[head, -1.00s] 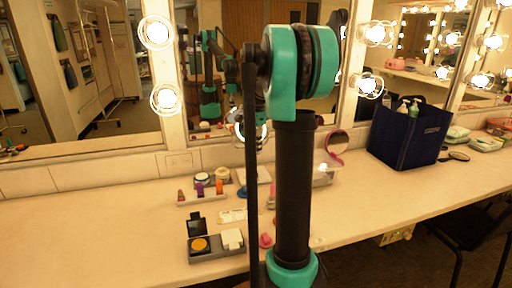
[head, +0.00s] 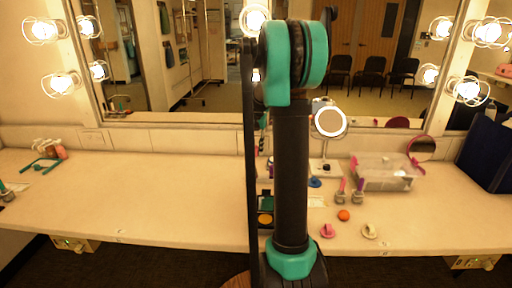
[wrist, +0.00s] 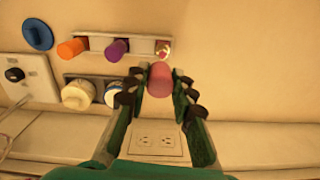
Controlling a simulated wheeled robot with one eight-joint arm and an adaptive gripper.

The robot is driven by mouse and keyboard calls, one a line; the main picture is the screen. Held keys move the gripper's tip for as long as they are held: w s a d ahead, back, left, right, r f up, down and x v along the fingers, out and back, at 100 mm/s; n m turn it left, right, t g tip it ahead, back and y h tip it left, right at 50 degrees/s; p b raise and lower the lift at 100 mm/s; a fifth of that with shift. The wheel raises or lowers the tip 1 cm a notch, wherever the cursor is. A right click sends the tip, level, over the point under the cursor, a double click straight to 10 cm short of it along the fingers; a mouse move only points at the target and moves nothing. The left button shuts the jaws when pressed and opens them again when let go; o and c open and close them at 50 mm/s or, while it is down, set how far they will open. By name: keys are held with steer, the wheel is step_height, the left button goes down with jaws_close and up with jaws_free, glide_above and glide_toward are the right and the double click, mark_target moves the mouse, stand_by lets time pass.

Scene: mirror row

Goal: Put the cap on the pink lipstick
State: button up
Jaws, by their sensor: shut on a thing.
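In the wrist view, my gripper (wrist: 160,88) is shut on a rounded pink cap (wrist: 160,80), held between its two fingertips. A pale lipstick rack (wrist: 95,42) lies just past the cap. It holds an orange lipstick (wrist: 72,48), a purple lipstick (wrist: 116,50) and, at its right end, a small lipstick with a pinkish-red tip (wrist: 163,48). The cap appears close to this last lipstick and overlaps the rack's edge in the picture. I cannot tell its height above the tip. In the head view my arm hides the gripper and most of the rack.
In the wrist view, a tray with a cream jar (wrist: 77,95) and a wall outlet (wrist: 155,142) are close to the fingers. In the head view, a clear box (head: 385,178), lit mirror (head: 330,122) and orange ball (head: 343,215) stand right of my arm. The left counter is mostly clear.

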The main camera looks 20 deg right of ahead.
steer(key=shift+w+a+f, duration=0.1)
steer(key=shift+a+f, duration=0.2)
steer(key=shift+f, duration=2.65)
steer(key=shift+f, duration=1.35)
stand_by(1.3)
steer(key=o, duration=1.3)
steer(key=shift+r, duration=3.5)
